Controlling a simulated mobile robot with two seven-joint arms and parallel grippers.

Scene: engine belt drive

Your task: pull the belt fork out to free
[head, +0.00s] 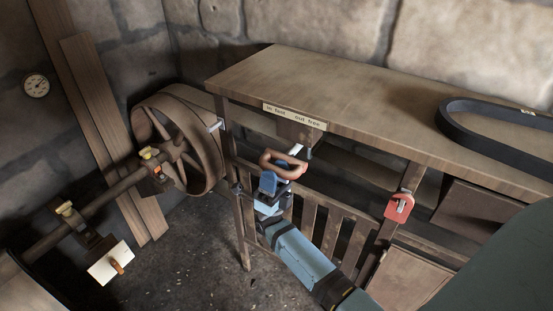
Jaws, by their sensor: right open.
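The belt fork's brown loop-shaped handle (272,160) shows below the front edge of the bench, under a label plate (293,116) reading "in fast" and "out free". A pale rod (297,150) runs from near the handle up toward the bench's underside. My right gripper (283,172) is open and right at the handle, overlapping it in the picture. I cannot tell whether the fingers are around the handle or touching it. The fork's far end is hidden. My left gripper is not in view.
A wooden bench (330,90) carries a dark belt loop (448,126) on the right. A slatted rack (330,215) stands below. A pulley wheel (209,150) on a shaft (120,187) is at left. A red padlock-like tag (399,207) hangs at a bench leg.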

